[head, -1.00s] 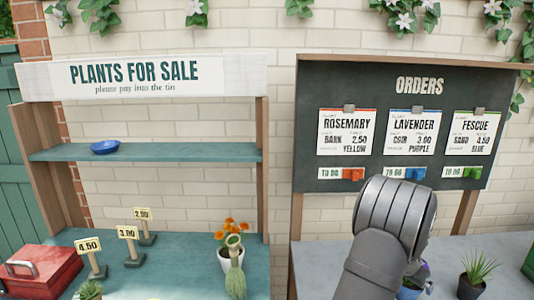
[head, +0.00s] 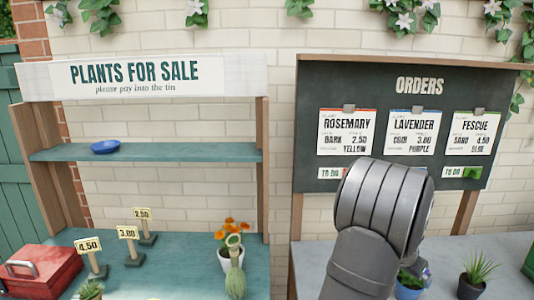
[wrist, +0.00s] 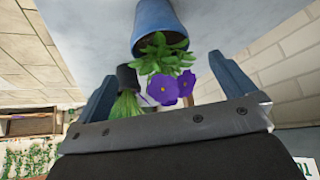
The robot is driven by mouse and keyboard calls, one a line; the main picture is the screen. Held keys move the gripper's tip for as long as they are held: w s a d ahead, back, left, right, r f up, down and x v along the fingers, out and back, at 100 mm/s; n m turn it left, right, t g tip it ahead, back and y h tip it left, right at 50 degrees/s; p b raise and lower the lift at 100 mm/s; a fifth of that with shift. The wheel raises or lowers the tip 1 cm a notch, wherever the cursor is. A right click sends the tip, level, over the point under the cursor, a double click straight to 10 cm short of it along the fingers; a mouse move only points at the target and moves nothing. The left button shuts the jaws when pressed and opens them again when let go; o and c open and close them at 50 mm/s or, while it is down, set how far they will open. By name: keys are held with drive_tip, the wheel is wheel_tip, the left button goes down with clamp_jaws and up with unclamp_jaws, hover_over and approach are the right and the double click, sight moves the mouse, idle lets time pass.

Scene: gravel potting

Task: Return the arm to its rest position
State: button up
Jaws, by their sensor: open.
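My gripper (wrist: 162,68) shows in the wrist view as two blue fingers spread wide apart, with nothing held between them. Beyond them stands a blue pot (wrist: 160,22) with green leaves and purple flowers (wrist: 170,88). A dark pot (wrist: 127,78) with grassy leaves is beside it. In the head view my grey arm (head: 380,225) rises in front of the orders board (head: 410,110), and my gripper is hidden. The blue pot (head: 408,291) is partly covered by the arm. The grass plant (head: 477,270) stands to its right, clear of the arm.
A shelf stand (head: 150,153) at left holds a blue dish (head: 105,147). On its lower counter are price signs (head: 130,245), an orange-flowered pot (head: 230,255) and a red box (head: 40,270). The grey bench (head: 445,260) has bare surface around its pots.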

drive_tip(key=x, duration=0.8)
drive_tip(key=shift+w+d+f, duration=0.1)
drive_tip(key=shift+f, duration=0.2)
drive_tip(key=r, duration=0.5)
drive_tip(key=shift+s+d, duration=0.1)
drive_tip(key=shift+s, duration=0.15)
drive_tip(key=s+d+r, duration=0.4)
drive_tip(key=s+r, duration=0.3)
drive_tip(key=s, duration=0.4)
wheel_tip(320, 180, up, 16)
drive_tip(key=n, duration=0.1)
hover_over(410, 279)
drive_tip(key=a, duration=0.5)
drive_tip(key=shift+s+d+t+y, duration=0.25)
drive_tip(key=shift+s+t+y, duration=0.05)
drive_tip(key=shift+s, duration=0.15)
